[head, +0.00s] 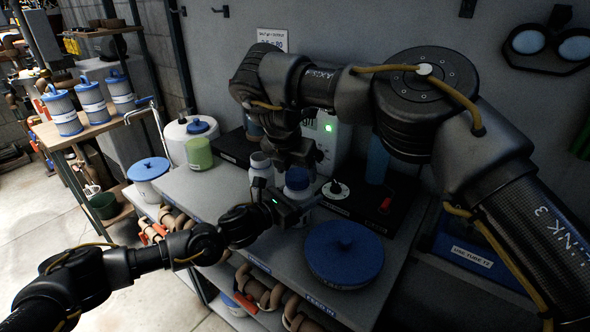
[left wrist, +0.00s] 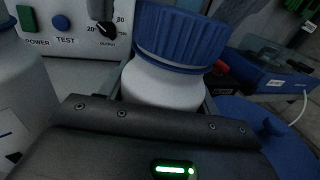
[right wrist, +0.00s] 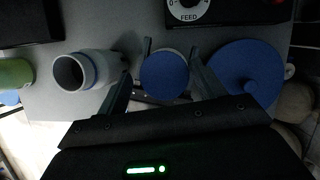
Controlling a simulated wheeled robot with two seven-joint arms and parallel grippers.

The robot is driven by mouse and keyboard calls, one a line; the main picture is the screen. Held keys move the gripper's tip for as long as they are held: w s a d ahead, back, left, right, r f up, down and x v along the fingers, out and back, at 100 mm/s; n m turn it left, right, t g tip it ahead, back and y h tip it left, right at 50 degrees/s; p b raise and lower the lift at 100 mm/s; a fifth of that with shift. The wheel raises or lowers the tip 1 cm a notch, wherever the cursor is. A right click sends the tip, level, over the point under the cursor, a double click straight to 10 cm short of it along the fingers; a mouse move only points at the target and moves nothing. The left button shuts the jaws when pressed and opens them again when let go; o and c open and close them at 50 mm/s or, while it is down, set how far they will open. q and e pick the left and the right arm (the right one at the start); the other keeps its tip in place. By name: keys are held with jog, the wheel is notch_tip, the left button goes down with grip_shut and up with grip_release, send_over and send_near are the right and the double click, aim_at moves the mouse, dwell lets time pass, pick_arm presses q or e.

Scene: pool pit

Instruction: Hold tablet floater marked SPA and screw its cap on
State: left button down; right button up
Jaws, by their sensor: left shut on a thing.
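A white floater with a ribbed blue cap (head: 298,179) stands on the grey bench. In the left wrist view its white body (left wrist: 160,88) is between my left fingers, with the blue cap (left wrist: 180,38) on top; I cannot tell how tightly it sits. No SPA marking shows. My left gripper (head: 285,207) is shut on the body from the front left. My right gripper (right wrist: 164,88) is above, pointing down, its fingers open on either side of the cap (right wrist: 163,76), with gaps showing. A second white container (head: 261,168) stands to the left; the right wrist view shows its open mouth (right wrist: 69,71).
A large blue lid (head: 344,252) lies at the front right of the bench. A black base with a FEED dial (head: 336,189) and a grey control box (head: 325,132) are behind. A green jar (head: 198,153) stands further left. Pipe fittings fill the shelf below.

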jog(key=shift+o, duration=0.4)
jog(key=shift+r, duration=0.15)
jog(key=shift+r, duration=2.15)
jog(key=o, duration=0.6)
jog(key=shift+c, duration=0.2)
jog(key=v, duration=0.7)
jog(key=shift+r, duration=0.15)
